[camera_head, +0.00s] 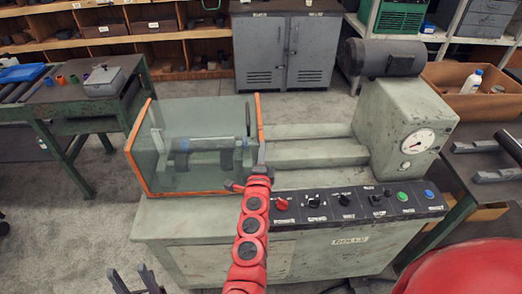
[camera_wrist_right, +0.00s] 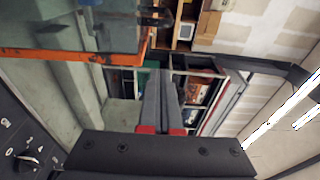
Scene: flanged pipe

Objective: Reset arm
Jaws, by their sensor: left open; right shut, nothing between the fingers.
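The test machine (camera_head: 300,215) stands in the middle of the head view. Its clear guard box (camera_head: 160,120) has orange edges, and a grey pipe-like part with dark bands (camera_head: 205,155) lies inside, seen through the panel. My red right arm reaches up from the bottom middle, and its right gripper (camera_head: 261,153) is at the guard's right edge; I cannot tell if it touches. In the wrist view the right gripper's fingers (camera_wrist_right: 161,85) are together and empty. My left gripper (camera_head: 135,282) is open and empty at the bottom left, below the machine's front.
The control panel (camera_head: 340,203) with knobs and coloured buttons runs along the machine's front, near my right arm. A pressure gauge (camera_head: 417,141) is at right. Side tables with a grey box (camera_head: 104,81) and metal bars (camera_head: 497,175) flank it. Floor at the left is clear.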

